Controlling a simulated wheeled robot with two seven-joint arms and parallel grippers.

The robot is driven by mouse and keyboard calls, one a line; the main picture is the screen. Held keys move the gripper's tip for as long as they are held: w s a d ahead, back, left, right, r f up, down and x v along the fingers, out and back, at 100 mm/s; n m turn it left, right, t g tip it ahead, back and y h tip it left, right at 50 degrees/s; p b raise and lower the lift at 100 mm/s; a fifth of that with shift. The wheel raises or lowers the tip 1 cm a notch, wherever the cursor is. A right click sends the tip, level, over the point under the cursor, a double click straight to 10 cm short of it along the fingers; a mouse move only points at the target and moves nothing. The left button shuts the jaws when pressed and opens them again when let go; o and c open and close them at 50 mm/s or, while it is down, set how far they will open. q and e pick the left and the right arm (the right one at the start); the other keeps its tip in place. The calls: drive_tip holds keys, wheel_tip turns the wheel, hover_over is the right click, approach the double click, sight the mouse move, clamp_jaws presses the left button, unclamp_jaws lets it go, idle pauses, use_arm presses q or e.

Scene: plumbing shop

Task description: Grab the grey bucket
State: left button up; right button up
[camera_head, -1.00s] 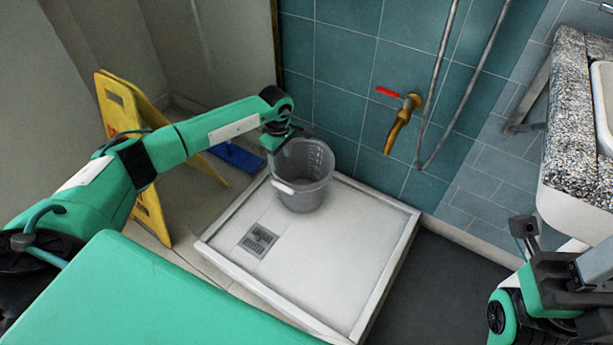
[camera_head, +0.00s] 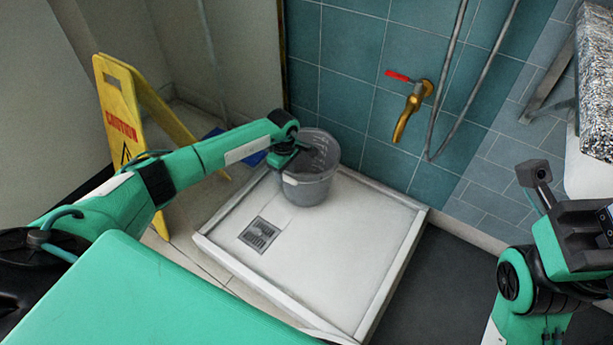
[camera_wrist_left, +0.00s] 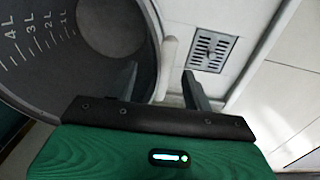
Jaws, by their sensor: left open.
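The grey bucket (camera_head: 318,188) stands upright in the back corner of the white shower tray, near the tiled wall. My left gripper (camera_head: 300,150) is at the bucket's left rim in the head view. In the left wrist view the left gripper (camera_wrist_left: 162,85) is open, one finger over the inside of the bucket (camera_wrist_left: 65,75) and the other outside it. The bucket's pale handle grip (camera_wrist_left: 167,65) shows just beyond the fingers, between them. Whether a finger touches the bucket, I cannot tell. My right gripper (camera_head: 560,200) is at the right edge, away from the bucket; its jaw opening is unclear.
The white shower tray (camera_head: 330,260) has a raised rim and a drain grate (camera_head: 259,234). A brass tap (camera_head: 408,112) with a red lever juts from the wall. A yellow caution sign (camera_head: 118,100) stands behind my left arm. A speckled counter (camera_head: 597,80) is at the right.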

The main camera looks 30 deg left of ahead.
use_arm(q)
drive_tip(key=shift+f, duration=0.35)
clamp_jaws()
drive_tip(key=shift+r, duration=0.1)
drive_tip(key=shift+r, duration=0.1)
